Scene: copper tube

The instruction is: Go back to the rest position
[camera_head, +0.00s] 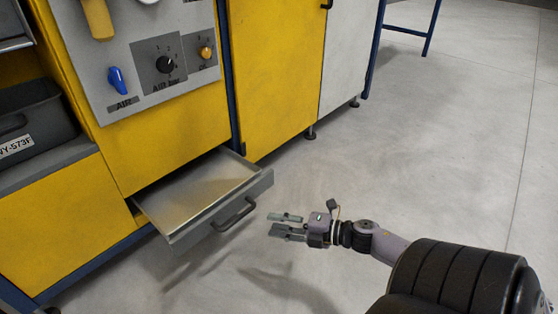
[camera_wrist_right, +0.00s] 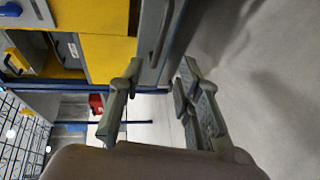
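My right gripper (camera_head: 276,224) reaches in from the lower right in the head view. It is open and empty, with a clear gap between its fingers, and it points left toward the pulled-out drawer. In the right wrist view my right gripper (camera_wrist_right: 160,78) also shows its fingers apart with nothing between them. The grey drawer (camera_head: 258,188) has a dark handle (camera_head: 235,214) and looks empty inside. The gripper is apart from the handle, to its right. My left gripper is not in view.
The yellow cabinet (camera_head: 180,140) carries a control panel with a blue knob (camera_head: 117,80) and a black dial (camera_head: 165,64). A dark bin (camera_head: 32,120) sits on a shelf at the left. A blue-legged frame (camera_head: 428,32) stands at the back. The grey floor (camera_head: 450,140) at right is clear.

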